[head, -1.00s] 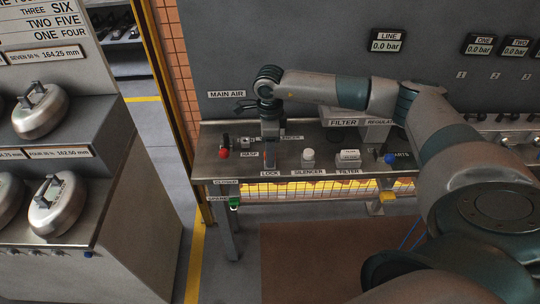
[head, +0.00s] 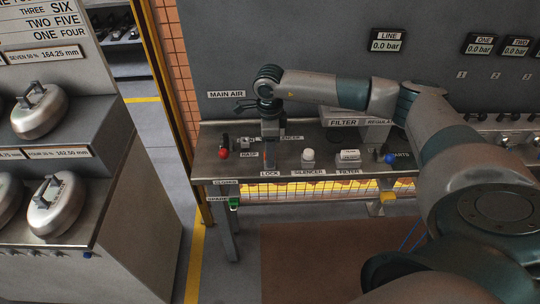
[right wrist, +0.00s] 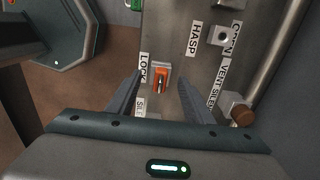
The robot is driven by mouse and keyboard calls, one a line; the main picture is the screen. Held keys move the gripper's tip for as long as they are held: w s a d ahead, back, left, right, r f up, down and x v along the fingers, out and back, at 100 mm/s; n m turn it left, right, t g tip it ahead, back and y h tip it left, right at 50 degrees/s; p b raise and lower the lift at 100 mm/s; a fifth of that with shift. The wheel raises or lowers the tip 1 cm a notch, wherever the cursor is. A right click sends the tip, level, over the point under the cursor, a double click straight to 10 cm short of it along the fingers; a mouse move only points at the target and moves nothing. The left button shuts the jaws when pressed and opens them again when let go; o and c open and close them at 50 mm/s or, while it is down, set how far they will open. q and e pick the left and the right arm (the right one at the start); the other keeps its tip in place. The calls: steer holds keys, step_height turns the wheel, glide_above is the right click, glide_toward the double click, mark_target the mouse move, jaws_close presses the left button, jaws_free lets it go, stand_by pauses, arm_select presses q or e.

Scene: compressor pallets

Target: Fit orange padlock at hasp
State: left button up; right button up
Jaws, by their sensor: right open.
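The orange padlock (right wrist: 161,77) stands on the steel bench by the LOCK label, between the fingertips of my right gripper (right wrist: 160,80) in the right wrist view. The fingers are apart, with a gap on each side of it. In the head view my right gripper (head: 269,150) points down over the bench and mostly hides the padlock. A metal block with a dark hole (right wrist: 223,37) sits near the HASP label (right wrist: 193,38); whether it is the hasp itself, I cannot tell. My left gripper is not in view.
A red knob (head: 223,154) stands left of the gripper. A white-topped silencer (head: 308,155), a white filter block (head: 350,156) and a blue knob (head: 390,158) stand to the right. A grey panel with gauges rises behind.

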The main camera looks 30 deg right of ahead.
arm_select(q)
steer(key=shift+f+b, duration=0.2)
steer(key=shift+b, duration=0.1)
arm_select(e)
steer(key=shift+d+f, duration=0.1)
jaws_close()
steer(key=shift+s+d, duration=0.1)
steer(key=shift+d, duration=0.05)
steer(key=shift+a+r+p, duration=0.25)
steer(key=shift+r+p, duration=0.15)
steer(key=shift+r, duration=0.65)
steer(key=shift+r+p, duration=0.45)
steer(key=shift+r, duration=0.35)
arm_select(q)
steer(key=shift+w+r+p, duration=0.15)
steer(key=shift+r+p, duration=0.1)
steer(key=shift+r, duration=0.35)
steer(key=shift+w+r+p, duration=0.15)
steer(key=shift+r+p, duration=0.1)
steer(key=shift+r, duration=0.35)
arm_select(e)
steer(key=shift+r, duration=1.25)
